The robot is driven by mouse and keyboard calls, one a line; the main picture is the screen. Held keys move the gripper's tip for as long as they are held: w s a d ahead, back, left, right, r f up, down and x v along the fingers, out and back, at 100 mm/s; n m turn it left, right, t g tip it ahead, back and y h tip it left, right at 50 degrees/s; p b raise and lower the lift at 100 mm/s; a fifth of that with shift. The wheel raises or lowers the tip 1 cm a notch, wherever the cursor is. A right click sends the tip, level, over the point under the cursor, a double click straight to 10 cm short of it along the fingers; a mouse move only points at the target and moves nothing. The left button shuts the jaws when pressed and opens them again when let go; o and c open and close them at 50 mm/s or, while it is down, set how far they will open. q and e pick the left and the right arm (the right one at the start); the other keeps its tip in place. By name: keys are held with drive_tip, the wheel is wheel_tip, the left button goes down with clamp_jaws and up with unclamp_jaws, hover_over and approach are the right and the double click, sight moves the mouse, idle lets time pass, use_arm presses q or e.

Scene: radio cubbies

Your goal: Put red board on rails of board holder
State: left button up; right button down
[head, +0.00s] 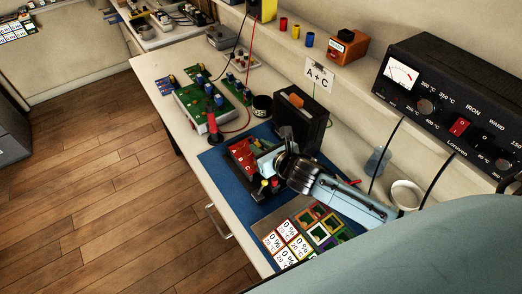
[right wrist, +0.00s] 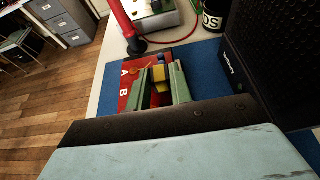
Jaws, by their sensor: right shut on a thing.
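The red board (head: 240,153), marked with white letters, lies over the blue mat in the head view. It also shows in the right wrist view (right wrist: 128,88), with A and B readable. My right gripper (head: 267,160) is at the board's right side, shut on it. Its fingers (right wrist: 160,84) show in the right wrist view with a yellow part between them, and hide part of the board. A dark frame that looks like the board holder (head: 251,186) shows under and in front of the board. I cannot tell whether the board touches its rails. My left gripper is not in view.
A black box (head: 304,125) stands close behind my right gripper. A green circuit board (head: 203,108) and a red-handled tool (head: 214,127) are to the left. Coloured cards (head: 300,238) lie at the front. The blue mat (head: 219,176) has bare room at its left edge.

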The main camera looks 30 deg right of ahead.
drive_tip(key=shift+r, duration=0.1)
drive_tip(key=shift+f, duration=0.55)
drive_tip(key=c, duration=1.3)
unclamp_jaws()
drive_tip(key=shift+o, duration=0.2)
drive_tip(key=shift+r, duration=0.5)
drive_tip(key=p+v, duration=0.1)
drive_tip(key=v, duration=1.1)
drive_tip(key=shift+p, duration=0.4)
